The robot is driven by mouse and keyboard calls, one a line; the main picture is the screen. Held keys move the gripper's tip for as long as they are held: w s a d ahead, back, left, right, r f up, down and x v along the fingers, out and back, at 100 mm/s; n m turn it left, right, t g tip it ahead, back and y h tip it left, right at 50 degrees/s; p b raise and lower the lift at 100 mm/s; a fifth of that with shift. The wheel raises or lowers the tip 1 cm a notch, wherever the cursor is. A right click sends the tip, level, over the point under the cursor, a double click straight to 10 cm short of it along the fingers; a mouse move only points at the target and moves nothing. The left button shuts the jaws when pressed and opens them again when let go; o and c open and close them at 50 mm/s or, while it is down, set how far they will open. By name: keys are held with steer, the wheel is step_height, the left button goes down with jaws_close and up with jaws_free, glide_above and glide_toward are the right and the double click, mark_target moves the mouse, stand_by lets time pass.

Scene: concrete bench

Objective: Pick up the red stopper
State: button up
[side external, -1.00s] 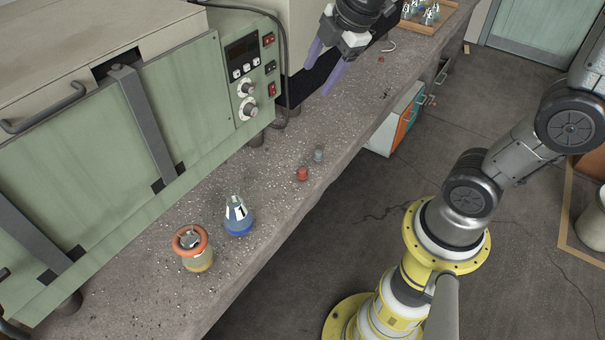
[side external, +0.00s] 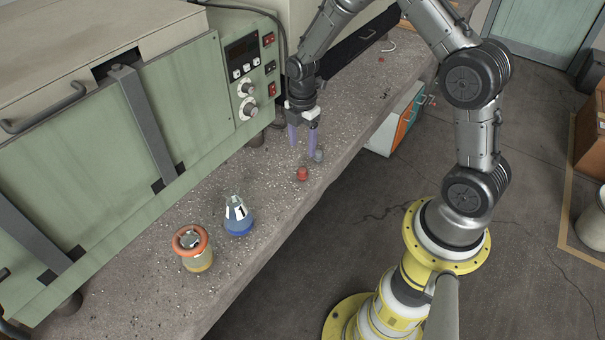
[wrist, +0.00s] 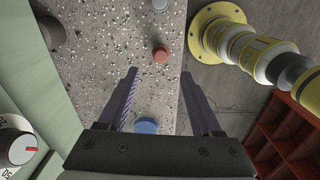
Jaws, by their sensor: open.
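The red stopper (side external: 302,174) stands on the concrete bench (side external: 275,205) near its front edge. In the wrist view the red stopper (wrist: 160,52) lies just beyond the fingertips, roughly in line with the gap between them. My gripper (side external: 302,150) points down with its two purple fingers apart and empty, above and a little behind the red stopper. In the wrist view my gripper (wrist: 158,74) has a blue-grey stopper (wrist: 146,125) showing low between the fingers. That blue-grey stopper (side external: 318,156) is beside the right fingertip in the side view; whether they touch is unclear.
A blue-liquid flask (side external: 238,217) and an orange-rimmed jar (side external: 192,248) stand towards the near end of the bench. The green oven (side external: 115,140) bounds the bench on the left. The bench edge drops to the floor on the right. Bench between stopper and flask is clear.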

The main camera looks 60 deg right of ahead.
mark_target(303, 170)
step_height(303, 170, down, 9)
steer(key=shift+s+a, duration=0.1)
jaws_close()
stand_by(0.7)
